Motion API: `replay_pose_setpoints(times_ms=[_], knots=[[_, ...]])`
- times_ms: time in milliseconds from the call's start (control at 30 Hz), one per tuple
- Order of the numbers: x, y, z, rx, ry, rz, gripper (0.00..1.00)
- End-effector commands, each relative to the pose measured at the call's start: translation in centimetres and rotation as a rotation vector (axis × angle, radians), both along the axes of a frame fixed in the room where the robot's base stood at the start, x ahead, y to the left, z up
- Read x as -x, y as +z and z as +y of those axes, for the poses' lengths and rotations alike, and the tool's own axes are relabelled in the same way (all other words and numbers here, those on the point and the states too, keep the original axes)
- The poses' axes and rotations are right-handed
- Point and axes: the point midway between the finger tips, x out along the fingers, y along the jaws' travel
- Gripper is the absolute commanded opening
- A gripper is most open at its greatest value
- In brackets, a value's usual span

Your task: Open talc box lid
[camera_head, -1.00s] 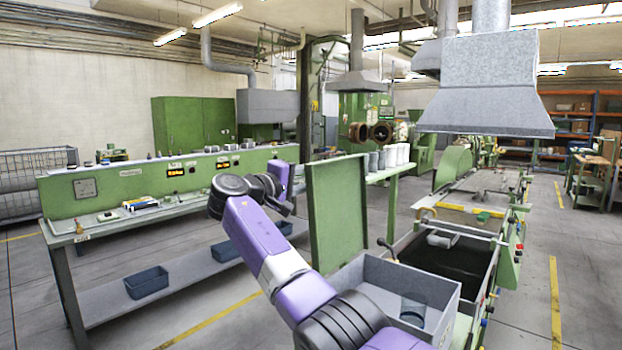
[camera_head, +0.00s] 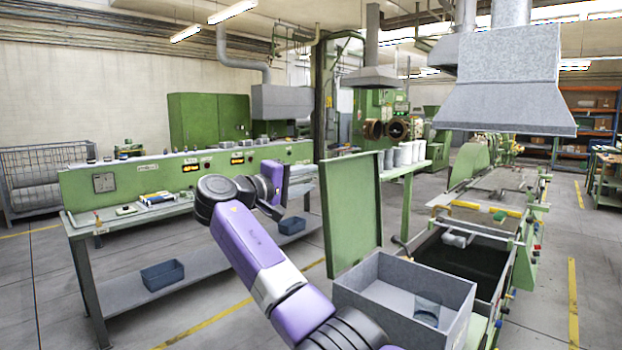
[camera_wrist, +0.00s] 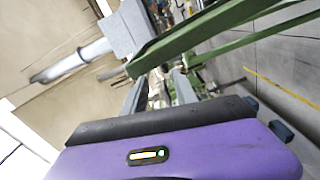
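The talc box appears to be the open-topped grey box (camera_head: 389,318) at the lower middle of the head view. A flat green lid (camera_head: 350,213) stands upright at its left back side, so the box is open. A see-through beaker (camera_head: 427,310) is inside the box. My arm reaches up to the left of the lid. In the wrist view, my gripper (camera_wrist: 160,78) has its two grey fingers apart, with nothing clearly held between them. Green bars (camera_wrist: 200,32) cross in front of the fingers; I cannot tell whether they touch.
A green control bench (camera_head: 130,188) with blue bins on its lower shelf runs along the left. A machine with a dark trough (camera_head: 460,262) stands right of the box, beneath a grey hood (camera_head: 507,95).

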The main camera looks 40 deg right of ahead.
Motion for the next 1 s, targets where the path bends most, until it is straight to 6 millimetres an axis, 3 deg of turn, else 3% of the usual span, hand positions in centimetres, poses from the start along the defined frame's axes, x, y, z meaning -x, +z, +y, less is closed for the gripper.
replay_pose_setpoints(times_ms=[233, 1000], knots=[[0.10, -0.03, 1.10, 0.000, 0.000, 0.001, 0.34], [0.10, -0.03, 1.10, 0.000, 0.000, 0.001, 0.34]])
